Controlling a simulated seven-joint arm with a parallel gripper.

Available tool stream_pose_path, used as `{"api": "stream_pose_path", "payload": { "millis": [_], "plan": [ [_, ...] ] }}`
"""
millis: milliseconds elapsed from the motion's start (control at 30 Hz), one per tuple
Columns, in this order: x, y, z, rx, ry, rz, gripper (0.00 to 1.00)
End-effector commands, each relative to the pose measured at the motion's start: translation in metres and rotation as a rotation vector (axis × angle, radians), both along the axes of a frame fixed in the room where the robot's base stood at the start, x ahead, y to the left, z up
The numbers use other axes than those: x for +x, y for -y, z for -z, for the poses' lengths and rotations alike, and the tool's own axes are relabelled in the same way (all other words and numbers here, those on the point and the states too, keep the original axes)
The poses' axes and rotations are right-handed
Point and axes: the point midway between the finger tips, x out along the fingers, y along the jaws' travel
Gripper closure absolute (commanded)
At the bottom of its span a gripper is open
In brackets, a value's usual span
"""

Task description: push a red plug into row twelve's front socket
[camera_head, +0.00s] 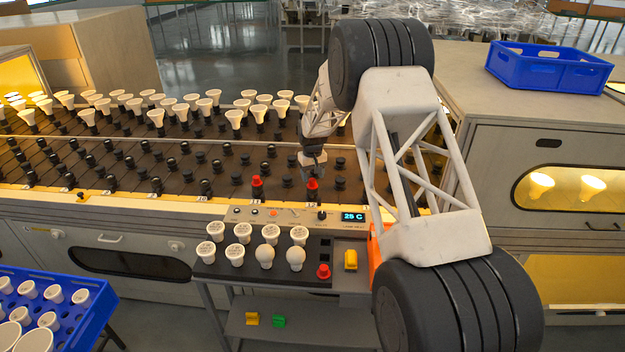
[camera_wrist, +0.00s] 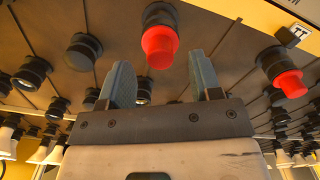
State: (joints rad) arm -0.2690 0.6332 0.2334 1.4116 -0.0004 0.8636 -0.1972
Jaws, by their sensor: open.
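A red plug (camera_head: 312,188) stands upright at a black socket near the front edge of the rack, below my gripper (camera_head: 313,156). In the wrist view this red plug (camera_wrist: 160,46) shows just beyond the gap between my open fingers (camera_wrist: 163,76), with nothing held. I cannot tell how deep it sits. A second red plug (camera_head: 257,187) stands in the front socket to its left; it also shows at the right of the wrist view (camera_wrist: 288,82), beside a label (camera_wrist: 294,35) that seems to read 11. A third red plug (camera_head: 323,271) sits in the tray.
White bulbs stand in the rear sockets; many black sockets around the gripper are empty. The control box (camera_head: 353,217) reads 25 C. Blue crates stand at lower left (camera_head: 92,322) and upper right (camera_head: 550,68).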

Motion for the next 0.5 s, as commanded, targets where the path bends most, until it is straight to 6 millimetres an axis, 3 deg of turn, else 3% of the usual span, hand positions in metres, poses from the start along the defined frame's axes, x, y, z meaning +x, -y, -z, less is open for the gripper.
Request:
{"api": "stream_pose_path", "payload": {
  "millis": [200,500],
  "plan": [
    [0.0,0.0,-0.03,0.0,0.001,0.0,0.42],
    [0.0,0.0,-0.05,0.0,0.0,0.0,0.42]
  ]
}}
